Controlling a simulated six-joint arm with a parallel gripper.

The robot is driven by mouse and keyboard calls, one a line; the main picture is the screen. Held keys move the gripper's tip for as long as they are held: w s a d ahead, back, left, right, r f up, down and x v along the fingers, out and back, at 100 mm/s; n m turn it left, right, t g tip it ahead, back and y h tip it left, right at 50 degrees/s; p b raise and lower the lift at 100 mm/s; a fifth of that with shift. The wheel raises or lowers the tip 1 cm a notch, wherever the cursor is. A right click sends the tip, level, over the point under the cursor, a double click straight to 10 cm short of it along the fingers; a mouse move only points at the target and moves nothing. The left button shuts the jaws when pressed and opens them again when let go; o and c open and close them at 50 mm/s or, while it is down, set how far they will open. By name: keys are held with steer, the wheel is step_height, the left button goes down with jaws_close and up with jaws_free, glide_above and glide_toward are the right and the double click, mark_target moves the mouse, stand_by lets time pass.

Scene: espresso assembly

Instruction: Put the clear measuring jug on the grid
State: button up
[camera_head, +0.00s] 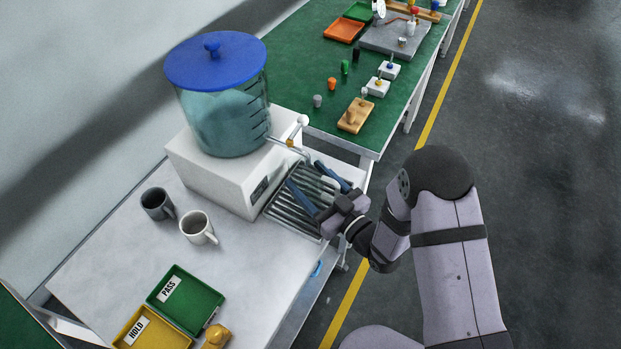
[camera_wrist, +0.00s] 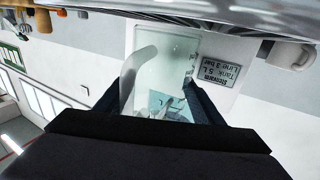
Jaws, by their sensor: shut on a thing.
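My gripper (camera_head: 304,174) reaches in from the right, its blue fingers over the slatted metal grid (camera_head: 287,213) in front of the white machine box. In the wrist view it is shut on the clear measuring jug (camera_wrist: 137,74), whose pale curved handle and see-through body show between the fingers. The jug is hard to make out in the head view. I cannot tell whether its base touches the grid.
The white machine box (camera_head: 205,181) carries a large clear tank (camera_head: 225,117) with a blue lid (camera_head: 214,60). A metal spout (camera_head: 290,147) juts out near my fingers. A dark mug (camera_head: 156,203) and a white mug (camera_head: 197,228) stand left. Green (camera_head: 200,300) and yellow (camera_head: 142,325) trays lie in front.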

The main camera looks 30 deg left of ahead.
steer(key=shift+d+f, duration=0.15)
steer(key=shift+f, duration=0.15)
steer(key=shift+f, duration=0.15)
steer(key=o, duration=1.1)
steer(key=shift+c, duration=0.2)
steer(key=shift+d, duration=0.1)
steer(key=b+v, duration=0.2)
steer(key=v, duration=0.9)
steer(key=shift+s+d+b, duration=0.2)
steer(key=shift+d+b, duration=0.15)
steer(key=shift+b, duration=0.05)
